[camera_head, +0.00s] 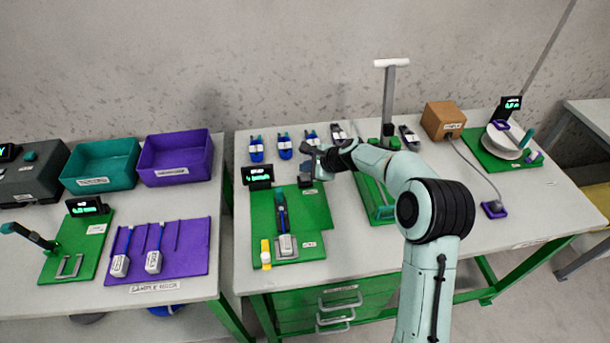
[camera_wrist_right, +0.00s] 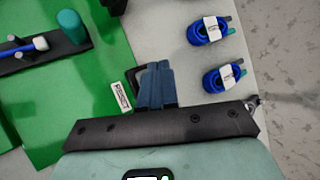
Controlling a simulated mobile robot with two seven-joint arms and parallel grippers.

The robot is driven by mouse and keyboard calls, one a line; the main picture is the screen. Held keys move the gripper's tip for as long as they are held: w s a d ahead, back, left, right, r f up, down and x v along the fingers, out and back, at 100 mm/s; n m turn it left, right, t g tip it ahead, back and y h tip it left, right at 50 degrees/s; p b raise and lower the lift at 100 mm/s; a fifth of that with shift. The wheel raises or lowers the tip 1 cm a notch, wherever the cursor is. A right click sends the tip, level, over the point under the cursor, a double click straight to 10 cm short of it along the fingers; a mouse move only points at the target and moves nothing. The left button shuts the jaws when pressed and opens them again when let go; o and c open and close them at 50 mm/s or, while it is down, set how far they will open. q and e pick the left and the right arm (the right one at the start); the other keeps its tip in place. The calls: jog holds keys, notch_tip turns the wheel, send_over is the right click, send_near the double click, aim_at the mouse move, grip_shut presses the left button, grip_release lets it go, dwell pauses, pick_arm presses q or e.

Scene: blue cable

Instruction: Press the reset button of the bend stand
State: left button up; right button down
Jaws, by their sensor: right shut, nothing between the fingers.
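The bend stand is a green board (camera_head: 318,208) on the middle table, with a small black display (camera_head: 258,175) at its back left corner. A blue cable sample (camera_head: 281,205) lies along a dark bar on it. In the right wrist view a white label (camera_wrist_right: 122,97) reads RESET. Beside it is a dark block (camera_wrist_right: 132,78), partly hidden behind my fingers. My right gripper (camera_wrist_right: 158,72) is shut and empty, with its fingertips over or beside this block at the board's edge. I cannot tell whether they touch it. The right gripper also shows in the head view (camera_head: 306,180). My left gripper is not in view.
Several coiled blue cables (camera_head: 285,149) lie behind the stand. A second green board with a grey post (camera_head: 389,95) stands to the right, close to my right arm. A yellow-topped item (camera_head: 265,252) sits at the stand's front left. The table's front strip is clear.

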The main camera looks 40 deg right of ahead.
aim_at(307, 177)
jog(key=shift+f, duration=0.1)
jog(key=shift+f+b, duration=0.3)
jog(key=shift+f+b, duration=0.45)
jog(key=shift+f, duration=0.15)
dwell(0.6)
jog(key=shift+r, duration=0.1)
jog(key=shift+r+p, duration=0.85)
jog(key=shift+r, duration=0.15)
notch_tip(307, 177, up, 5)
jog(key=p, duration=0.4)
dwell(0.7)
